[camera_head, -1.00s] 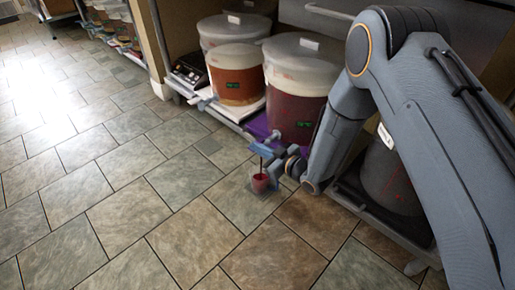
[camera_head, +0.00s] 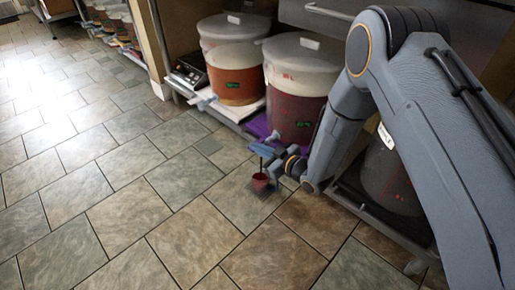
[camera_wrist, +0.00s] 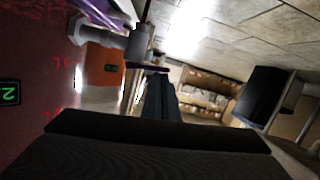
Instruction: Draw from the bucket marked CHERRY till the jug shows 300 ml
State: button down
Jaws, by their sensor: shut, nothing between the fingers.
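A bucket of dark red liquid (camera_head: 297,110) stands on a purple mat (camera_head: 258,126) on the low rack. Its lettering is too small to read as CHERRY. It also fills the left of the wrist view (camera_wrist: 35,70), with a green display and red level marks. Its grey tap (camera_wrist: 118,42) sticks out there. My gripper (camera_head: 263,150) is shut and empty beside the tap; its dark fingers (camera_wrist: 160,95) show in the wrist view. A small jug with red contents (camera_head: 260,183) is below the gripper. Its level and any stream into it cannot be told.
An orange-filled bucket (camera_head: 236,80) on a white mat stands left, with a black scale-like device (camera_head: 187,72) beside it. A dark bucket (camera_head: 392,178) stands right, behind my arm. Open tiled floor lies in front.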

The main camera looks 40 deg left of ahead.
jog(key=s+d+r+p, duration=0.2)
jog(key=d+r+p, duration=0.4)
jog(key=d, duration=0.3)
jog(key=shift+s+d+r, duration=0.15)
jog(key=shift+s+d, duration=0.05)
jog(key=shift+d, duration=0.05)
dwell(0.7)
